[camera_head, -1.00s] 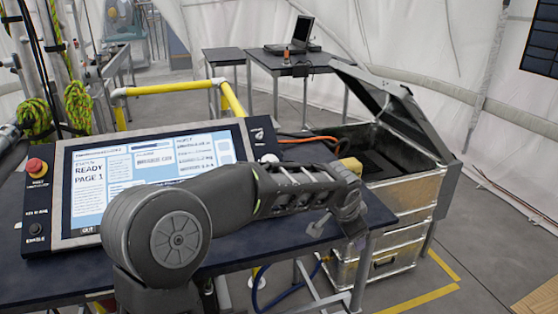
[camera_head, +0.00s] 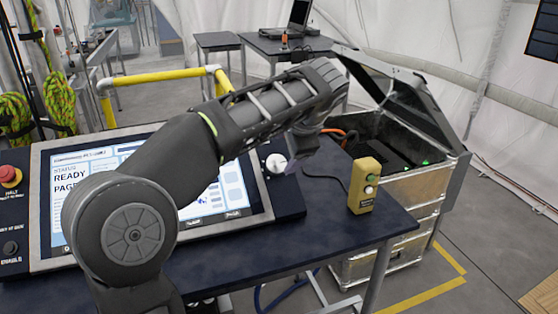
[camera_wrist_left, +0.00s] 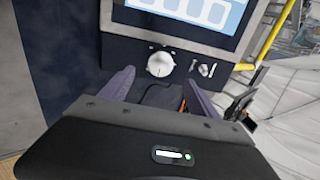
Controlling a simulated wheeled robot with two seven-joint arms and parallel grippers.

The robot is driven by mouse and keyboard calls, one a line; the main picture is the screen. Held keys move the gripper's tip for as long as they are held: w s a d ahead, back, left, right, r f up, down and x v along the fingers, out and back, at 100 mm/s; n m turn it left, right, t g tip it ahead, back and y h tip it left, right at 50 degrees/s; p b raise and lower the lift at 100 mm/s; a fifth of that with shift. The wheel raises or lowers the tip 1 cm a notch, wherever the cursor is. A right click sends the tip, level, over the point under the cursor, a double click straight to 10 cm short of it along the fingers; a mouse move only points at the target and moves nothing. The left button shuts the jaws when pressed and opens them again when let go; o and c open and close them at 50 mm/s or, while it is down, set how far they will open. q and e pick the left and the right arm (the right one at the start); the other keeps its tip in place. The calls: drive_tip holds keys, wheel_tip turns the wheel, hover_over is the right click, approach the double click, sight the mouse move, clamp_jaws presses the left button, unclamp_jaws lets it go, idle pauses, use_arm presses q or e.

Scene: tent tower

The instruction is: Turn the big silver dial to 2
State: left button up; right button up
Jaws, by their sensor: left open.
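The big silver dial (camera_head: 276,163) is on the dark right-hand strip of the console, beside its screen. It also shows in the left wrist view (camera_wrist_left: 160,64), round and pale with a raised grip; its number marks are too small to read. My left gripper (camera_head: 297,158) hangs over the console's right end, close to the dial, with its fingers partly hidden by the wrist. In the left wrist view the open fingers (camera_wrist_left: 161,84) are spread, with the dial just beyond and between the tips. No contact is visible. My right gripper is not in view.
The console screen (camera_head: 235,190) is partly covered by my arm. A yellow button box (camera_head: 364,186) stands on the table right of the gripper. An open metal case (camera_head: 408,188) is behind it. A red stop button (camera_head: 9,175) is at the left. Small switches (camera_wrist_left: 205,69) sit beside the dial.

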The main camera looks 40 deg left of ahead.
sight(278, 164)
use_arm(q)
drive_tip(key=x, duration=0.8)
drive_tip(key=shift+f, duration=0.1)
drive_tip(key=c, duration=1.4)
